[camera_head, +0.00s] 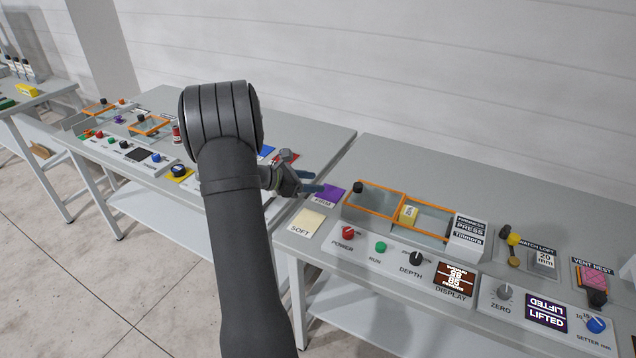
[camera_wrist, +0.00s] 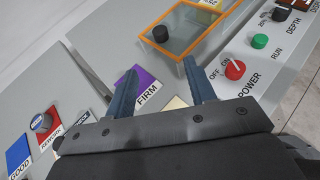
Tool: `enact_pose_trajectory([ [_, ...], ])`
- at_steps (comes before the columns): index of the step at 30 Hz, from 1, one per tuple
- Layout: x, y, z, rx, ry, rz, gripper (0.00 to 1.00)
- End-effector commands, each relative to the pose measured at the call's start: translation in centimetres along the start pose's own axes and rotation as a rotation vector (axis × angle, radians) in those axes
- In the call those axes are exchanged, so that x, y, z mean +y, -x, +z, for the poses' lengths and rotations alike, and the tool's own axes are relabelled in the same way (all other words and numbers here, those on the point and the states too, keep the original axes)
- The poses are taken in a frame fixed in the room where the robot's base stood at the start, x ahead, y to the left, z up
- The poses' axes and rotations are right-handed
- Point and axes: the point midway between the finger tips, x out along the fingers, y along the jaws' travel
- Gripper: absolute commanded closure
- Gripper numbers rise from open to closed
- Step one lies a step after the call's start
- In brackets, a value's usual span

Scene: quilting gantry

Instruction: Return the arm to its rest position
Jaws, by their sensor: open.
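My gripper (camera_head: 311,182) is at the end of my dark arm, above the gap between the two middle tables. In the wrist view my gripper (camera_wrist: 160,90) shows two blue fingers spread apart with nothing between them. The purple FIRM card (camera_head: 328,194) lies just beyond the fingertips in the head view. In the wrist view the FIRM card (camera_wrist: 146,84) shows partly behind the left finger. My arm hides part of the left table.
The right table (camera_head: 400,165) carries an orange-framed press box (camera_head: 376,198), a SOFT card (camera_head: 307,223), a red POWER knob (camera_head: 348,233), a display (camera_head: 455,279) and a yellow-headed tool (camera_head: 513,239). The left table holds another panel with a blue knob (camera_wrist: 42,122) and cards.

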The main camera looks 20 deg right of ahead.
Motion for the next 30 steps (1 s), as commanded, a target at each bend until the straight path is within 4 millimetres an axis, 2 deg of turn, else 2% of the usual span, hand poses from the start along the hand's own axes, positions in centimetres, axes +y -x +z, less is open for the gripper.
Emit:
enact_pose_trajectory([
  [9,0.0,-0.1,0.0,0.0,0.0,0.0,0.5],
  [14,0.0,-1.5,-0.1,0.0,0.001,-0.001,0.5],
  [30,-0.1,-12.0,-0.1,0.001,0.0,-0.003,0.5],
])
